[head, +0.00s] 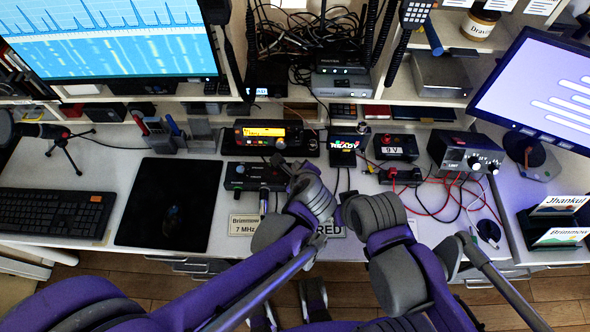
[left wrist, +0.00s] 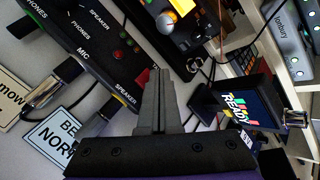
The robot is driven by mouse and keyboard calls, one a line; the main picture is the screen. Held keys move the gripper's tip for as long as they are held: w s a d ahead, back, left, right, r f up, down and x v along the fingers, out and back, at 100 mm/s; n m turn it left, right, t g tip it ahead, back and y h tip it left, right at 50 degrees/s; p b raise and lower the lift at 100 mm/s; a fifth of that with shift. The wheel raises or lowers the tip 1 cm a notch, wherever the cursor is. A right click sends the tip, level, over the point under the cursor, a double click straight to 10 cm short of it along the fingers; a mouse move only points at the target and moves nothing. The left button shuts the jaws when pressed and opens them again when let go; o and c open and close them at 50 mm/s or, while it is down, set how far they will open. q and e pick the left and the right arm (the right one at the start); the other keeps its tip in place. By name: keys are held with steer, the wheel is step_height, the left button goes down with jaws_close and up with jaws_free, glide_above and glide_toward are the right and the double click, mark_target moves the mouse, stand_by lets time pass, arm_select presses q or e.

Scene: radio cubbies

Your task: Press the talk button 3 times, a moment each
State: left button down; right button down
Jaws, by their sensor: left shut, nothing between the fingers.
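A black control box (head: 255,177) lies on the desk in front of the radio with the amber display (head: 268,137). In the left wrist view the control box (left wrist: 95,45) carries MIC, PHONES and SPEAKER labels, small coloured lights and a red spot. My left gripper (head: 281,160) is at the right end of the control box in the head view. In the left wrist view its fingers (left wrist: 162,75) are together and empty, beside the box's end. Contact cannot be told.
The small READY screen (head: 347,143) stands to the right, with a 9 V box (head: 396,147), a power supply (head: 466,152) and loose red and black leads. A black mat (head: 170,203) and keyboard (head: 55,213) lie left. Name plates (left wrist: 58,138) sit in front of the box.

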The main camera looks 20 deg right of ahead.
arm_select(q)
steer(key=shift+f, duration=0.15)
arm_select(e)
steer(key=shift+f, duration=0.1)
stand_by(0.4)
arm_select(q)
steer(key=shift+f+b, duration=0.3)
steer(key=shift+b, duration=0.15)
arm_select(e)
steer(key=shift+s+f, duration=0.1)
steer(key=shift+f, duration=0.25)
arm_select(q)
steer(key=shift+f+b, duration=0.35)
steer(key=shift+f, duration=0.05)
arm_select(e)
steer(key=shift+f, duration=0.4)
arm_select(q)
steer(key=shift+r, duration=0.1)
arm_select(e)
steer(key=shift+r, duration=0.15)
arm_select(q)
steer(key=shift+r+p, duration=0.65)
steer(key=shift+r, duration=0.1)
arm_select(e)
steer(key=shift+r, duration=0.55)
